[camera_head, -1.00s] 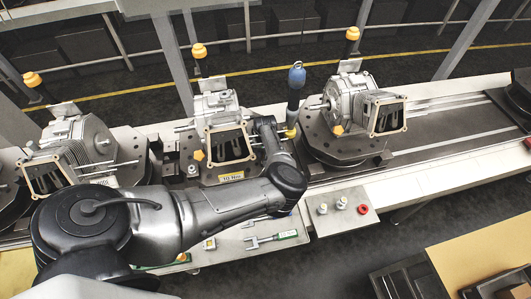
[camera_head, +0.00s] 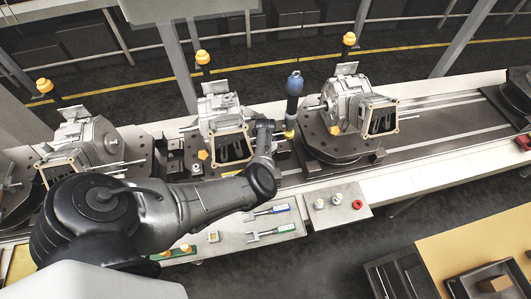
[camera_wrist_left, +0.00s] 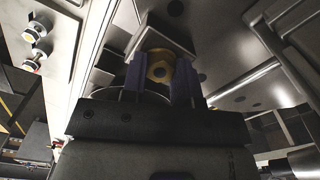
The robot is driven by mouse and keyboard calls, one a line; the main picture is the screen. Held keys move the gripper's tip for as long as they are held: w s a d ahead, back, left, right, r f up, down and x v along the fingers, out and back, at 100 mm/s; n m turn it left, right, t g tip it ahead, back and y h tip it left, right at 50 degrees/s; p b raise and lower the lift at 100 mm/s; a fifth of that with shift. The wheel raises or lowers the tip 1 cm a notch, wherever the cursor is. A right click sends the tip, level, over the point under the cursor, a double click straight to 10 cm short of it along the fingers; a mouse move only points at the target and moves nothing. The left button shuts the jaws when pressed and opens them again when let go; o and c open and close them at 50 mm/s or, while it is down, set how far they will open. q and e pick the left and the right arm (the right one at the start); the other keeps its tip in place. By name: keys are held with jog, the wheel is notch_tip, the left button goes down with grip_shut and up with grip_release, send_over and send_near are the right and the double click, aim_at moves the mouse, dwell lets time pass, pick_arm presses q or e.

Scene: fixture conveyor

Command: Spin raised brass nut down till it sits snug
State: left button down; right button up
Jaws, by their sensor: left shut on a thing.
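In the left wrist view, the round brass nut (camera_wrist_left: 158,67) with a dark centre sits between the two blue-purple fingers of my left gripper (camera_wrist_left: 160,78). The fingers are shut on its sides, in front of a grey metal block. In the head view, my left arm reaches from the left to the right side of the middle grey housing (camera_head: 228,118). My left gripper (camera_head: 281,130) is small there, and the nut cannot be made out. A blue hanging tool (camera_head: 294,83) stands just beside it. My right gripper is not in view.
Similar housings stand on the conveyor at left (camera_head: 88,138) and right (camera_head: 345,100). A front ledge holds blue- and green-handled tools (camera_head: 270,222). Dark bins stand at lower right.

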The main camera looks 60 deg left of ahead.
pick_arm(q)
jog(key=c, duration=1.1)
grip_release()
jog(key=n, duration=0.4)
jog(key=shift+n, duration=1)
jog(key=n+b, duration=0.1)
jog(key=n, duration=0.5)
